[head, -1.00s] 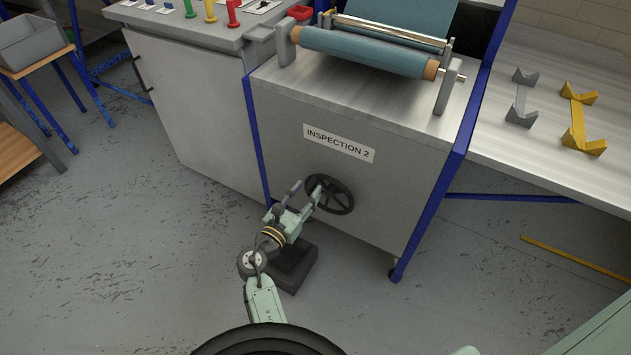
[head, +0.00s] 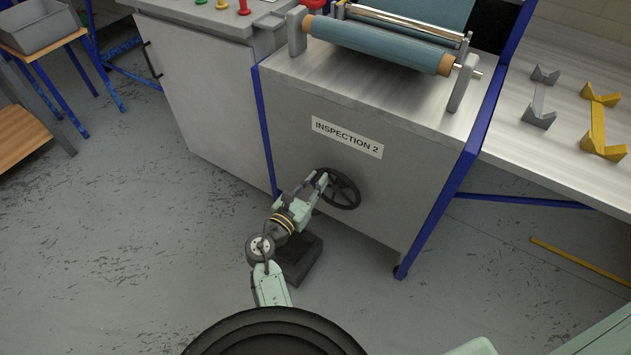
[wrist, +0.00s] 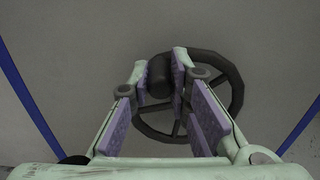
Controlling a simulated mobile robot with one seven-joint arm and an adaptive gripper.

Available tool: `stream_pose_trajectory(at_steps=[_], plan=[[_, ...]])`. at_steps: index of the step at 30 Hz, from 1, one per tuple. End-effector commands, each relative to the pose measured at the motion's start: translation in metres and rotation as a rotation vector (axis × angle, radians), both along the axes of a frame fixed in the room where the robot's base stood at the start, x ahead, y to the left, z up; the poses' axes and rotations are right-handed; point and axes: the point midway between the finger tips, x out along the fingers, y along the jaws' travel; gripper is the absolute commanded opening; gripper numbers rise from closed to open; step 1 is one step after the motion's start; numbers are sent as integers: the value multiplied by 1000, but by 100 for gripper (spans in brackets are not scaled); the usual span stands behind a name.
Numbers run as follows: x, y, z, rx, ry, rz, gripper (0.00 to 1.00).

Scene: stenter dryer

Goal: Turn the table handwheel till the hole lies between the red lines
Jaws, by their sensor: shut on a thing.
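The black handwheel (head: 345,190) is on the front of the grey cabinet marked INSPECTION 2. My gripper (head: 322,179) is at its upper left rim. In the wrist view, the purple-padded fingers of my gripper (wrist: 160,78) are shut on the wheel's dark handle knob (wrist: 159,72), one on each side. The wheel's rim and spokes (wrist: 224,77) show behind the fingers. A blue cloth roll (head: 375,45) lies across the top of the cabinet. I cannot make out the hole or the red lines in either view.
A dark block (head: 300,262) stands on the floor below my forearm. Blue frame posts (head: 448,190) flank the cabinet. A metal bench (head: 545,150) with grey and yellow V-shaped rests is at right. A grey control cabinet (head: 200,95) is at left.

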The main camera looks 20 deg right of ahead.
Motion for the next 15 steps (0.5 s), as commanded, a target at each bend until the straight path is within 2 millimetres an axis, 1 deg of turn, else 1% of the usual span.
stream_pose_trajectory(at_steps=[1, 3, 4, 15], plan=[[0, 0, 0, 0, 0, 0, 5], [0, 0, 0, 0, 0, 0, 1], [0, 0, 0, 0, 0, 0, 0], [0, 0, 0, 0, 0, -1, 0]])
